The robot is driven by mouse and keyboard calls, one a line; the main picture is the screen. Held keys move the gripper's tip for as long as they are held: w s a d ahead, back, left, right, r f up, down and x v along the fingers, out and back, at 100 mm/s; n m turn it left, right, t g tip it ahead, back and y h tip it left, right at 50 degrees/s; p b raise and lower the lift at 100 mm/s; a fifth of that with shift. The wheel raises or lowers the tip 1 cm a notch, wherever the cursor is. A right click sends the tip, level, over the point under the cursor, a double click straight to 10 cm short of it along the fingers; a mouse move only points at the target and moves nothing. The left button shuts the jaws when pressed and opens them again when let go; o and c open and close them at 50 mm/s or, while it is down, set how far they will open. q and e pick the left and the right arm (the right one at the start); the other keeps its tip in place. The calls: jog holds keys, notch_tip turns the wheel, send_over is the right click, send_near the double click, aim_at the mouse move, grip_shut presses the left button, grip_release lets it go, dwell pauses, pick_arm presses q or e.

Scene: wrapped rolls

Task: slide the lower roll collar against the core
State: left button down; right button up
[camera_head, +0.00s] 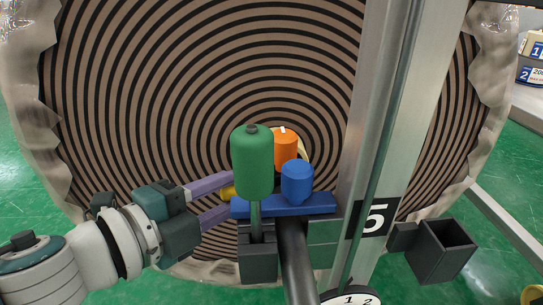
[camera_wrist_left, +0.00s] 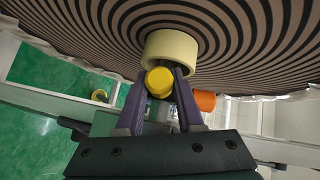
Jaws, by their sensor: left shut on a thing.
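The big wrapped roll (camera_head: 130,90) stands upright with its spiral end facing me. Its cream core (camera_wrist_left: 172,48) juts out in the left wrist view, and only a sliver shows in the head view. My left gripper (camera_head: 229,192) has its purple fingers shut on a yellow knob (camera_wrist_left: 159,82), just in front of the core. In the head view the yellow knob (camera_head: 229,192) is mostly hidden. A blue block (camera_head: 320,204) with a blue knob (camera_head: 297,182) sits on a dark bar (camera_head: 296,262). I cannot tell which part is the collar. My right gripper is out of view.
A green-handled tool (camera_head: 252,165) stands in a dark holder (camera_head: 259,266), blocking part of the view. An orange cylinder (camera_head: 285,150) is behind it. A metal column marked 5 (camera_head: 385,130) rises at right, with an empty dark box (camera_head: 440,250) beside it.

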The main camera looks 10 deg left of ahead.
pick_arm(q)
jog(key=w, duration=0.1)
jog(key=w+a, duration=0.1)
jog(key=shift+w+f, duration=0.15)
jog(key=shift+w, duration=0.2)
jog(key=c, duration=0.9)
grip_release()
jog(key=shift+o, duration=0.7)
jog(key=shift+w, duration=0.2)
jog(key=shift+o, duration=1.1)
jog(key=shift+s, duration=0.1)
jog(key=shift+s, duration=0.1)
